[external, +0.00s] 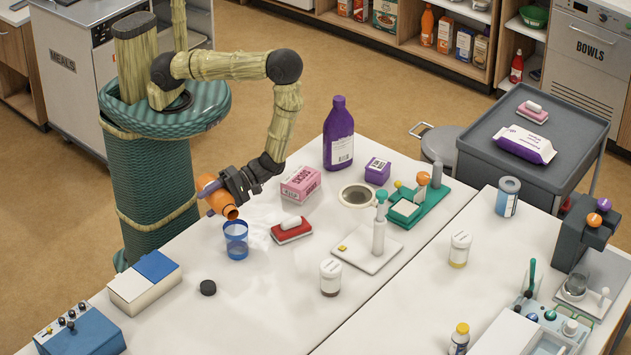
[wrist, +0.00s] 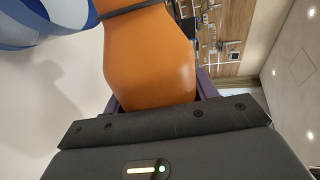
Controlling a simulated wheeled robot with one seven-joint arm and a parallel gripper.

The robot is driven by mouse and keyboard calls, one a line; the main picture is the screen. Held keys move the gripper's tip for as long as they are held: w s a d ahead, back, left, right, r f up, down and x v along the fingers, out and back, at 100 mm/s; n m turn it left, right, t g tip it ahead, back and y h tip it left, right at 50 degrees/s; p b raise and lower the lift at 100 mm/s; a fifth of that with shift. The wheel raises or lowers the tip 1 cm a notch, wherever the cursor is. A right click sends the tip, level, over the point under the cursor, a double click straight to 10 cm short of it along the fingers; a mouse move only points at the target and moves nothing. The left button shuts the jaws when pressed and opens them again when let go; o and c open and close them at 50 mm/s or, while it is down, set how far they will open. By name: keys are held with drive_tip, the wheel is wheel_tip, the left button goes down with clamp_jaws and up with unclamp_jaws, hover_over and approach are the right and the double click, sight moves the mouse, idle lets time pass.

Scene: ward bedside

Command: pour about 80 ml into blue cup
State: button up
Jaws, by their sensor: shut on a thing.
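My gripper (external: 238,186) is shut on an orange bottle (external: 224,201). The bottle is tilted, its open mouth low and to the right, just above the blue cup. The blue cup (external: 236,241) stands upright on the white table, clear-walled with blue bands; some blue shows low in it, but I cannot tell the liquid level. No stream is clearly visible. In the wrist view the orange bottle (wrist: 150,55) fills the middle between the jaws, and part of the blue cup (wrist: 45,22) shows at upper left.
A black cap (external: 208,288) lies on the table in front of the cup. A red brush-like block (external: 291,231) and a pink box (external: 300,184) are to the right. A blue-and-white box (external: 145,282) is at left. A purple bottle (external: 338,135) stands behind.

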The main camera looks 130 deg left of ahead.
drive_tip(key=shift+r+p, duration=0.2)
drive_tip(key=shift+p, duration=0.15)
drive_tip(key=shift+s+a+r+n+g, duration=0.1)
drive_tip(key=shift+s+a+n+g, duration=0.05)
drive_tip(key=shift+s+n+g, duration=0.15)
idle(0.4)
drive_tip(key=shift+w+r+n+p, duration=0.1)
drive_tip(key=shift+r+n+p, duration=0.2)
drive_tip(key=shift+p, duration=0.25)
idle(1.5)
drive_tip(key=shift+f+m+b, duration=0.4)
drive_tip(key=shift+f+b, duration=0.5)
drive_tip(key=shift+b, duration=0.25)
drive_tip(key=shift+m+t+b, duration=0.5)
drive_tip(key=shift+m+b, duration=0.3)
drive_tip(key=shift+s, duration=0.25)
drive_tip(key=shift+r, duration=0.15)
